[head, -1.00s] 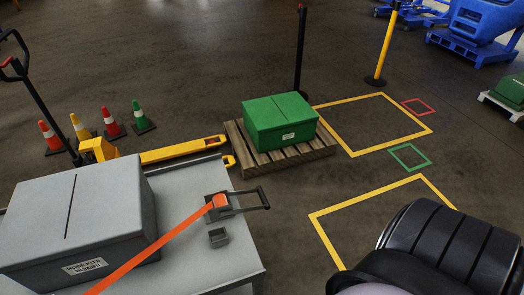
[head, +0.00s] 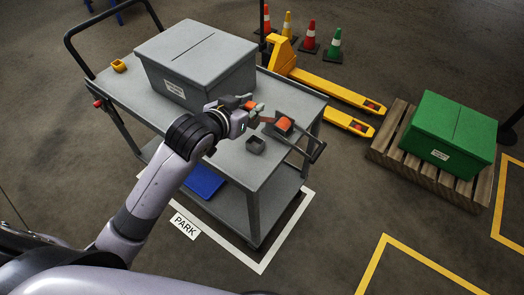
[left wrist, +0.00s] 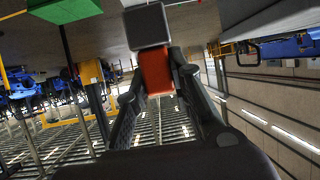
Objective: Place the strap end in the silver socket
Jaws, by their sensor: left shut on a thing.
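My left gripper (head: 252,106) is shut on the orange strap end (head: 248,104) and holds it over the cart's top. In the left wrist view the strap end (left wrist: 155,72) sits between both fingers, with a dark grey block (left wrist: 148,26) at its outer end. The silver socket (head: 256,146), a small square open-topped grey cup, stands on the cart just in front of the gripper, apart from it. The ratchet buckle (head: 284,126), with orange strap on it, is to the right. Fingertip contact is small in the head view. My right gripper is out of view.
The grey cart (head: 228,163) carries a big grey box (head: 196,62) behind the gripper and a yellow socket (head: 118,66) at far left. A yellow pallet jack (head: 325,90) and a green box (head: 446,135) on a pallet are to the right.

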